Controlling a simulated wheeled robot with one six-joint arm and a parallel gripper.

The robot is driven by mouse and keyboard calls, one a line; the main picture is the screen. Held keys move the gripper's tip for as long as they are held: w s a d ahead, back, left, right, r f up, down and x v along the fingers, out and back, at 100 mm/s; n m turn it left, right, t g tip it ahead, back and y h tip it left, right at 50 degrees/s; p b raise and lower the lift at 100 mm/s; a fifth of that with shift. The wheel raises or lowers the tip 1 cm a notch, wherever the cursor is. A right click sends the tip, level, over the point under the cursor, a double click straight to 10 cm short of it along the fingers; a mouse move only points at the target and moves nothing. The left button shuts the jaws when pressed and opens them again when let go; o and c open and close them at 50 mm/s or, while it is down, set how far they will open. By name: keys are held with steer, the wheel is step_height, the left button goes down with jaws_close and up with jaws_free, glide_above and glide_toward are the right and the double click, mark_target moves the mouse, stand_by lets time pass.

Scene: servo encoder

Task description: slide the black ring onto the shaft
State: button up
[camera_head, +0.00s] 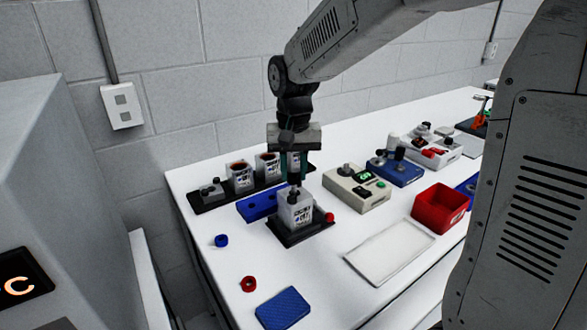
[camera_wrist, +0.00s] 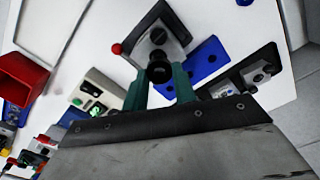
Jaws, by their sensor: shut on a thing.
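My gripper (camera_head: 293,172) has two teal fingers and points down. It is shut on the black ring (camera_wrist: 159,73), which sits between the fingertips in the wrist view. The grey, label-faced servo (camera_head: 296,212) stands upright on a black base (camera_head: 302,232) right below the gripper in the head view. Its shaft (camera_wrist: 158,37) shows on the servo's top, beside the ring in the wrist view. In the head view the fingers and dark parts overlap near the shaft. I cannot tell whether the ring touches it.
A red ball-like knob (camera_head: 330,217) is at the base's right. A blue block (camera_head: 257,206) and a black rack with more servos (camera_head: 240,177) lie behind. A beige control box (camera_head: 356,189), a white tray (camera_head: 388,252) and a red bin (camera_head: 440,205) are to the right.

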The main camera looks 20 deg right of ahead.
steer(key=shift+f, duration=0.2)
stand_by(0.5)
steer(key=shift+f, duration=0.85)
steer(key=o, duration=1.3)
steer(key=shift+o, duration=0.2)
steer(key=shift+r, duration=0.15)
steer(key=shift+r, duration=3.1)
